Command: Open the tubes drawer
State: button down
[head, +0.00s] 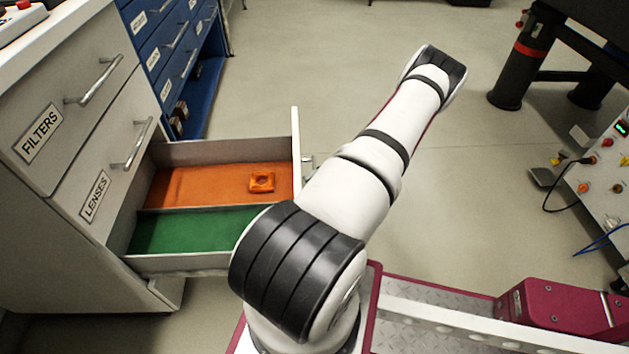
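A cabinet drawer (207,147) below the LENSES drawer stands pulled out, its front panel (295,148) facing right. Its label is not in sight, so I cannot read whether it says TUBES. Inside, an orange compartment (205,186) and a green compartment (185,232) lie side by side with a divider between. An orange square part with a round hole (262,182) lies in the orange compartment. A small grey piece, perhaps the handle (308,164), shows beside the panel. My arm covers the drawer's near right corner. My gripper is not in view.
The FILTERS drawer (60,110) and the LENSES drawer (105,165) above are shut. A blue drawer cabinet (172,45) stands behind. Open floor (290,60) lies beyond the drawer. A black table leg (518,75) and an instrument panel (606,175) stand at right.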

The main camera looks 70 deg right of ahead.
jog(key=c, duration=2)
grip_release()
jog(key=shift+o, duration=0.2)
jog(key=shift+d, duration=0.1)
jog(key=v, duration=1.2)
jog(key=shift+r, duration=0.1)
